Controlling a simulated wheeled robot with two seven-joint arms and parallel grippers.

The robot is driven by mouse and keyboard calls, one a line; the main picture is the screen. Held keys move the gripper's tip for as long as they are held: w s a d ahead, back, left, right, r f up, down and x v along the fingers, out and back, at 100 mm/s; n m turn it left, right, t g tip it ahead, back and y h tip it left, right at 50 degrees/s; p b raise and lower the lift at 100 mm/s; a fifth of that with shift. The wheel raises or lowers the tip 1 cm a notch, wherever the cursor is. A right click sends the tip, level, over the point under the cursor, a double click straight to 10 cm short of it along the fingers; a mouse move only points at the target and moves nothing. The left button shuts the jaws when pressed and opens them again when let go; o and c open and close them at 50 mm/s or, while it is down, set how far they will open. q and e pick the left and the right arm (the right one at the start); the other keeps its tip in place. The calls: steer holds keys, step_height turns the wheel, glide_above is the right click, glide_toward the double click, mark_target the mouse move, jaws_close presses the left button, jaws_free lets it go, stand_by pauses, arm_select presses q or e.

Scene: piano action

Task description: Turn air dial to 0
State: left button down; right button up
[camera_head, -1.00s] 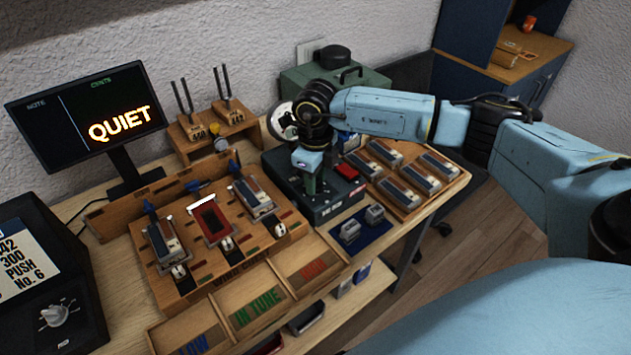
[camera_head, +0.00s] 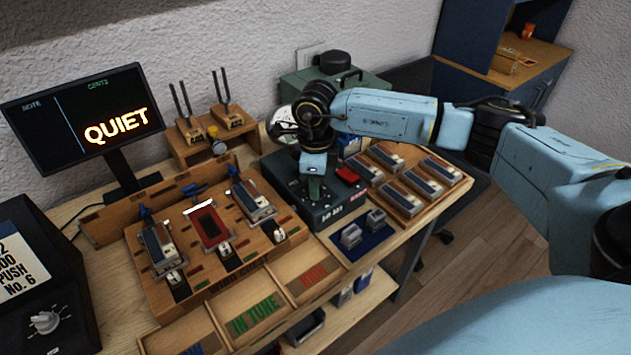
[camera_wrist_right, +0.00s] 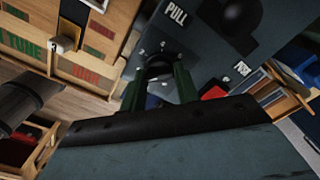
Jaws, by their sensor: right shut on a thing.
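The dark air box (camera_head: 327,213) stands on the bench right of the wooden rack. My right gripper (camera_head: 315,188) points down onto its top. In the right wrist view, the gripper's two green fingers (camera_wrist_right: 159,85) are shut on a round dark dial (camera_wrist_right: 159,68) on the box face. Small white marks, apparently 2, 4 and 6, show around the dial. The dial's pointer cannot be made out, so its setting is unclear. In the head view the gripper and wrist hide the dial. My left gripper is in neither view.
The screen (camera_head: 85,115) reads QUIET. A wooden rack (camera_head: 205,290) lies left, a block tray (camera_head: 405,203) right, and sorting bins in front.

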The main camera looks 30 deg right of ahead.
steer(key=shift+r, duration=0.1)
steer(key=o, duration=1)
step_height(320, 180, up, 13)
steer(key=shift+r, duration=0.2)
